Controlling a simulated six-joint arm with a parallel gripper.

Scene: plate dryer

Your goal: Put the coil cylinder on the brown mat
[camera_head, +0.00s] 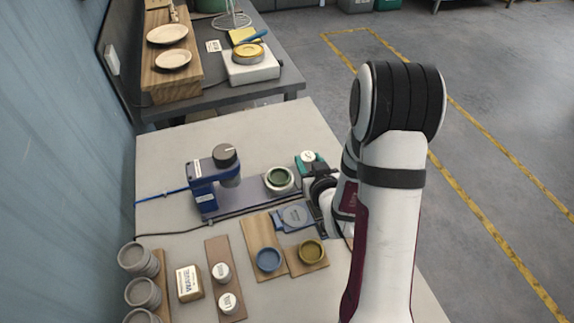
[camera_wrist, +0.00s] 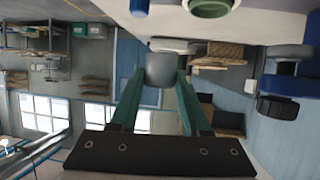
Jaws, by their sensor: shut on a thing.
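My gripper (camera_head: 306,170) has green fingers and is at the right of the light table, beside a green-ringed round part on the blue machine. It is shut on a small cylinder, seen in the head view as a white labelled top (camera_head: 308,156). The wrist view shows it as a grey cylinder (camera_wrist: 160,69) between the fingertips (camera_wrist: 161,78). I take it as the coil cylinder, though its label is too small to read. A narrow brown mat (camera_head: 212,248) lies at the front left, apart from the gripper, with two white-topped cylinders (camera_head: 228,303) on it.
The blue machine (camera_head: 202,182) stands between gripper and wall. Brown boards with a blue dish (camera_head: 268,259) and an olive dish (camera_head: 312,251) lie right of the mat. A labelled block (camera_head: 189,283) and stacked grey cups (camera_head: 138,258) stand left of it.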

